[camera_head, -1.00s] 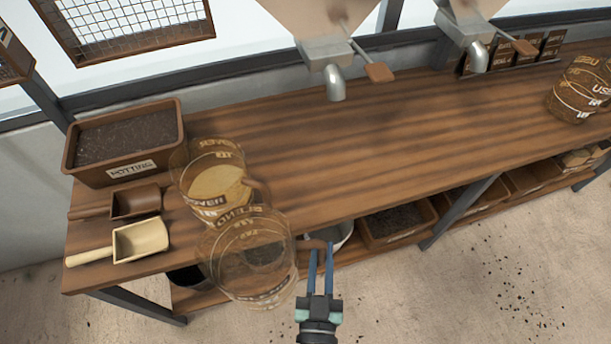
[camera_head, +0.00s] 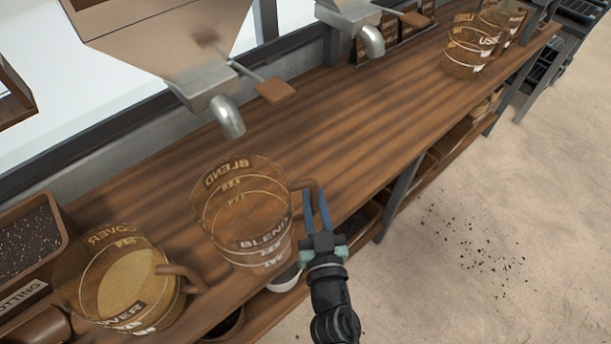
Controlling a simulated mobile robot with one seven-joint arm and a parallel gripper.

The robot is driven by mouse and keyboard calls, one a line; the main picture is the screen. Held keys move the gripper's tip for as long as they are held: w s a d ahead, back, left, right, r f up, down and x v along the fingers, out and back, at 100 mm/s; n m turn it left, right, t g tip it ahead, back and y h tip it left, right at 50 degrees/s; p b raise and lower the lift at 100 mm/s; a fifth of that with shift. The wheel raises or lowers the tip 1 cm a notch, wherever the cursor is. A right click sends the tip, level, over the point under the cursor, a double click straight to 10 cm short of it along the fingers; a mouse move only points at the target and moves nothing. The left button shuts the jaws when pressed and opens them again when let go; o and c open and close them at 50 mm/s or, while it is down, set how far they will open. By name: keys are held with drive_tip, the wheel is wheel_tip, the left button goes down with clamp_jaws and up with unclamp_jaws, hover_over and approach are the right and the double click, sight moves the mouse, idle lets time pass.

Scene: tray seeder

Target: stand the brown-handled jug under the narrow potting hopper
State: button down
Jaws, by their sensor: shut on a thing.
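The jug (camera_head: 243,215), clear amber with BLEND lettering and a brown handle (camera_head: 308,184), is held upright by my gripper (camera_head: 315,208). The blue fingers are shut on its handle from the right. The jug shows over the bench's front part; I cannot tell whether its base touches the wood. The nearer hopper (camera_head: 165,45) is broad, with a grey spout (camera_head: 228,116) that appears just behind and above the jug. The farther hopper (camera_head: 347,12) looks narrower, and its spout (camera_head: 372,41) is up and to the right, apart from the jug.
A jug marked COVER (camera_head: 120,285), holding pale material, stands close to the left of the held jug. A potting tray (camera_head: 25,262) is at the far left. More jugs (camera_head: 468,52) stand at the bench's far end. The bench (camera_head: 355,125) between is clear.

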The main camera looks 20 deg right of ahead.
drive_tip(key=w+f+b, duration=0.1)
drive_tip(key=w, duration=0.1)
drive_tip(key=w+d+f+b, duration=0.1)
drive_tip(key=w+b, duration=0.1)
drive_tip(key=w, duration=0.1)
drive_tip(key=w+d+f+b, duration=0.1)
drive_tip(key=w, duration=0.2)
drive_tip(key=shift+f+b, duration=0.35)
drive_tip(key=shift+r, duration=0.1)
drive_tip(key=shift+s, duration=0.1)
drive_tip(key=c, duration=0.8)
unclamp_jaws()
